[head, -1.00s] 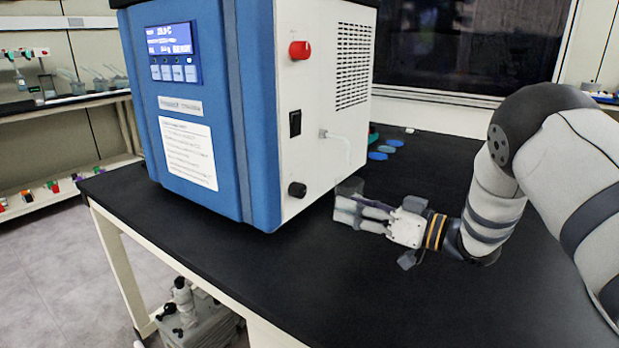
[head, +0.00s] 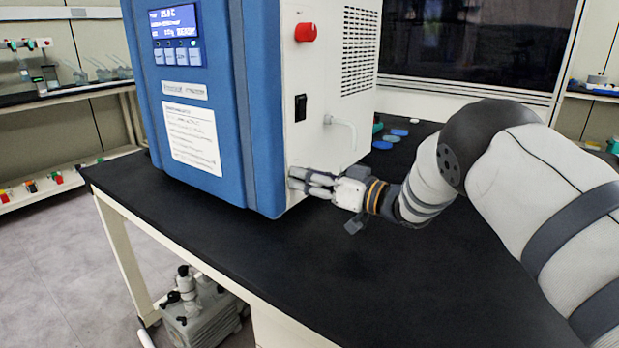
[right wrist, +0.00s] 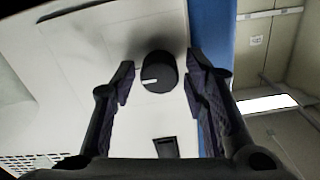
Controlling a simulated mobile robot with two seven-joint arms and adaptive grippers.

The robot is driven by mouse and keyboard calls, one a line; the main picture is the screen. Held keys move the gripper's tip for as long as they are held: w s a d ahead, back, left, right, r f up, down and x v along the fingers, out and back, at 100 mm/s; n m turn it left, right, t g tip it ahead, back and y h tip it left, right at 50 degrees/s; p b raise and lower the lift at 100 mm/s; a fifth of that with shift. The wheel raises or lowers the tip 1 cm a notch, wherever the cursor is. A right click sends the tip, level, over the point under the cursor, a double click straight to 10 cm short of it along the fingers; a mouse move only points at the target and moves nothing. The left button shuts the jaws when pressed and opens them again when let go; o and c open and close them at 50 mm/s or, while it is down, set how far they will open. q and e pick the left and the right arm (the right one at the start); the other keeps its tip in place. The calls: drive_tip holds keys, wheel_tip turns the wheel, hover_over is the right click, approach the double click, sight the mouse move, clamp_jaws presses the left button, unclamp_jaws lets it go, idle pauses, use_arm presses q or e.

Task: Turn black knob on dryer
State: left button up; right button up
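The freeze dryer (head: 205,125) is a blue-fronted box with a white side panel, standing on the black table. In the right wrist view the black knob (right wrist: 158,72) with a white mark sits on the white panel, between the two fingers of my right gripper (right wrist: 160,88). The fingers are apart, with a gap visible on both sides of the knob. In the head view my right gripper (head: 300,182) is at the lower part of the side panel and hides the knob. My left gripper is not in view.
A red knob (head: 305,32) and a black switch (head: 300,107) are higher on the same panel. A white hose (head: 345,125) curves out of the panel above my right gripper. The black table (head: 290,265) is clear in front. Blue discs (head: 392,139) lie behind.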

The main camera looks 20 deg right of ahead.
clamp_jaws()
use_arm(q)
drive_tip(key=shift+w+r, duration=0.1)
use_arm(e)
drive_tip(key=shift+n, duration=0.3)
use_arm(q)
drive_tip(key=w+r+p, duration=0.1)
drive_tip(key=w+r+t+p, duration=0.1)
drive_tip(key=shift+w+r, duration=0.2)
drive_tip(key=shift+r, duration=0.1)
use_arm(e)
drive_tip(key=n, duration=1.7)
drive_tip(key=shift+s+a, duration=0.1)
drive_tip(key=shift+f+n, duration=0.1)
drive_tip(key=shift+n, duration=0.2)
drive_tip(key=shift+o, duration=2.2)
unclamp_jaws()
